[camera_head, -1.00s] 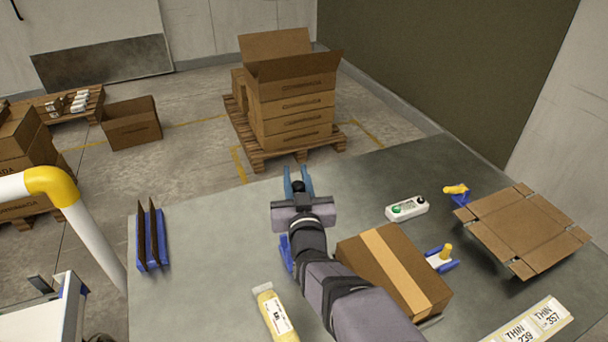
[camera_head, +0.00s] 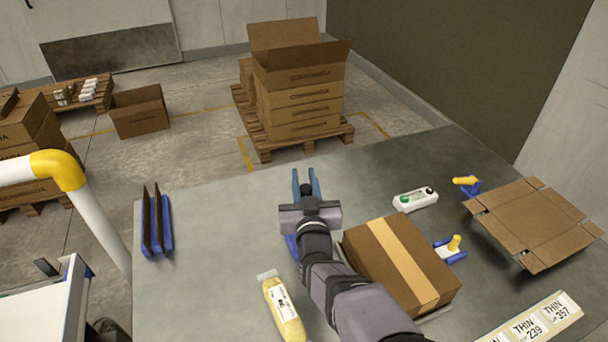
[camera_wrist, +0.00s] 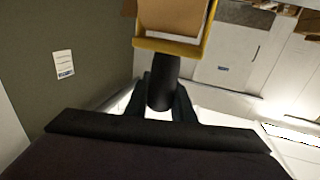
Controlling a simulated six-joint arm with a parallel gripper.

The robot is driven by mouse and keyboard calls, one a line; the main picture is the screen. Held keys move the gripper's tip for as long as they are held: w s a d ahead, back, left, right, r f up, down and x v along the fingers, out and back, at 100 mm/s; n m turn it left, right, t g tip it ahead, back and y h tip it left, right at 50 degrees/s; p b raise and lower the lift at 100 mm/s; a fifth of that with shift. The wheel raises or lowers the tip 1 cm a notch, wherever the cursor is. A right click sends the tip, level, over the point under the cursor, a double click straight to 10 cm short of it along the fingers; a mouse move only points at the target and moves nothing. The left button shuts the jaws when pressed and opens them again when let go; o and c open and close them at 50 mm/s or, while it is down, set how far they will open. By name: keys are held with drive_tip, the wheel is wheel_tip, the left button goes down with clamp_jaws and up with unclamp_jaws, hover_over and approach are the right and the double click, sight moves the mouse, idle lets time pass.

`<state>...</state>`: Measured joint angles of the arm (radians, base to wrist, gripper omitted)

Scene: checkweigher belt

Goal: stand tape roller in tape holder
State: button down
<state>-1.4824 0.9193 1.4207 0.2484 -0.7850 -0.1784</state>
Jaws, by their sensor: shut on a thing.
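My gripper (camera_head: 307,174) is shut on the tape roller and points away over the far part of the grey table. In the wrist view, the tape roller (camera_wrist: 172,46) has a yellow frame, a brown tape roll and a black handle between the fingers. In the head view only a dark bit of it shows between the blue fingers; the rest is hidden. A blue bracket (camera_head: 291,246), possibly the tape holder, shows just left of my arm on the table, partly covered by the arm. Its shape cannot be told.
A taped carton (camera_head: 403,265) stands right of my arm. A blue rack (camera_head: 157,238) holds brown sheets. Blue stands with yellow-topped tools (camera_head: 454,244), a button box (camera_head: 414,199) and a flattened carton (camera_head: 535,225) are right. The left middle is clear.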

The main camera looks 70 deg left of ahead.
wheel_tip(320, 180, down, 6)
drive_tip(key=b, duration=0.5)
drive_tip(key=shift+f, duration=0.15)
idle(0.4)
drive_tip(key=c, duration=1.4)
unclamp_jaws()
drive_tip(key=shift+c, duration=0.2)
drive_tip(key=shift+f, duration=0.1)
drive_tip(key=b+v, duration=0.2)
drive_tip(key=v, duration=0.5)
drive_tip(key=shift+d, duration=0.15)
